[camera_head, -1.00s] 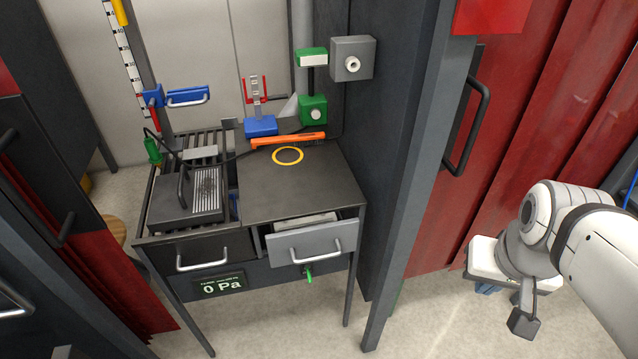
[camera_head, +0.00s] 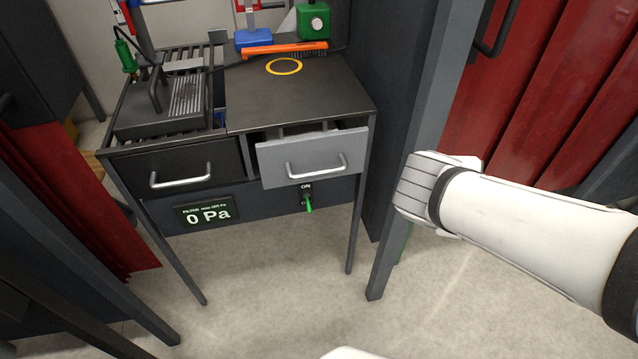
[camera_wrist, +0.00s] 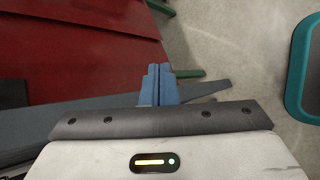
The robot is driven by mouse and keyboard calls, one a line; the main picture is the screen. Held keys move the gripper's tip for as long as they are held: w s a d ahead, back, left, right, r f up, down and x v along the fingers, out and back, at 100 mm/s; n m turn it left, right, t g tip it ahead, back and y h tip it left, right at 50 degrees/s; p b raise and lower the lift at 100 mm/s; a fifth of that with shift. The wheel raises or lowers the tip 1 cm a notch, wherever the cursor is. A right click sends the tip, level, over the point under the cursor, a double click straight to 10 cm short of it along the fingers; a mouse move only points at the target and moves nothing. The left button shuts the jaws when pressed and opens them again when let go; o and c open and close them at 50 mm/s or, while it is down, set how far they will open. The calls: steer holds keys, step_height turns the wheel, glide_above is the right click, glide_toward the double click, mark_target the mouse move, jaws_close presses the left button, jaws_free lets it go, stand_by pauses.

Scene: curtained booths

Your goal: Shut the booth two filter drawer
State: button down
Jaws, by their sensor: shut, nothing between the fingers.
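The grey-fronted drawer (camera_head: 275,163) sits in the right half of the bench in the head view, pulled partly out, with a gap behind its front. Its silver bar handle (camera_head: 317,168) faces me. The dark drawer (camera_head: 135,162) to its left looks flush. Neither bears a readable booth or filter name. My gripper (camera_wrist: 159,84) shows in the wrist view with its blue fingers together and nothing between them. The fingers are hidden in the head view, where my arm reaches in from the right, right of the bench. The drawer is not in the wrist view.
A dark post (camera_head: 417,130) stands between the bench and my arm. Red curtain (camera_head: 535,90) hangs at right. Floor before the bench is clear.

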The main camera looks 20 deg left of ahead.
steer(key=w+a+f+n+t+y+b, duration=0.1)
steer(key=w+a+f+n+t+b, duration=0.1)
steer(key=a+f+n+t+b, duration=0.3)
steer(key=n+t+y+b, duration=0.2)
steer(key=n+y+b, duration=0.4)
steer(key=n+y, duration=1.1)
glide_toward(273, 171)
steer(key=w+a+n+h+b, duration=0.1)
steer(key=w+a, duration=0.1)
steer(key=w+a+r+n+h+b, duration=0.1)
steer(key=w+a+n+h+b, duration=0.1)
steer(key=shift+w+a+r, duration=0.1)
steer(key=shift+w+a, duration=0.2)
steer(key=shift+w, duration=0.3)
